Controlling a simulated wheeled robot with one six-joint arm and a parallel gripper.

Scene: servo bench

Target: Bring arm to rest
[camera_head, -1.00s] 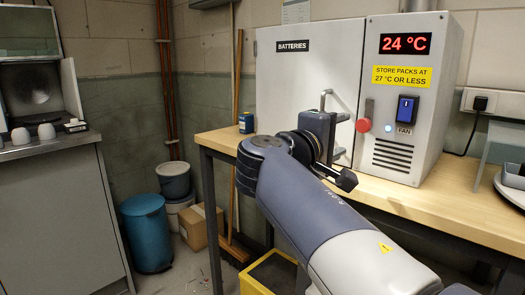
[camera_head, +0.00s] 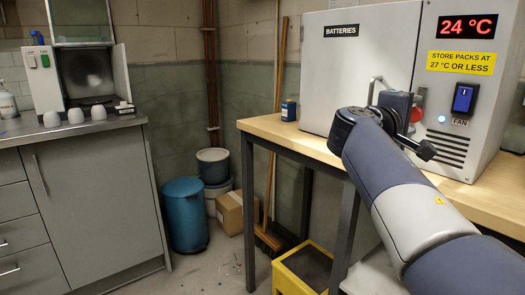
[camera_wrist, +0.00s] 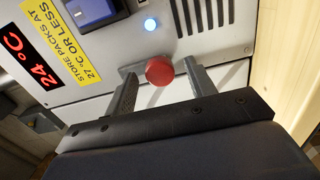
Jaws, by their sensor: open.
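My arm reaches in from the lower right in the head view, its wrist in front of the grey battery cabinet (camera_head: 410,35). My gripper (camera_wrist: 161,82) shows in the wrist view with its two grey fingers apart and nothing held. The cabinet's red knob (camera_wrist: 160,71) appears between the fingertips there; whether they touch it I cannot tell. In the head view the wrist hides most of the gripper and part of the knob (camera_head: 416,115). The white door marked BATTERIES (camera_head: 340,75) looks shut.
The cabinet stands on a wooden bench (camera_head: 285,130) with a small blue tin (camera_head: 289,110). Below are a yellow crate (camera_head: 287,280), a broom (camera_head: 268,240) and a cardboard box (camera_head: 231,211). A blue bin (camera_head: 185,215) stands by a grey counter (camera_head: 95,190).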

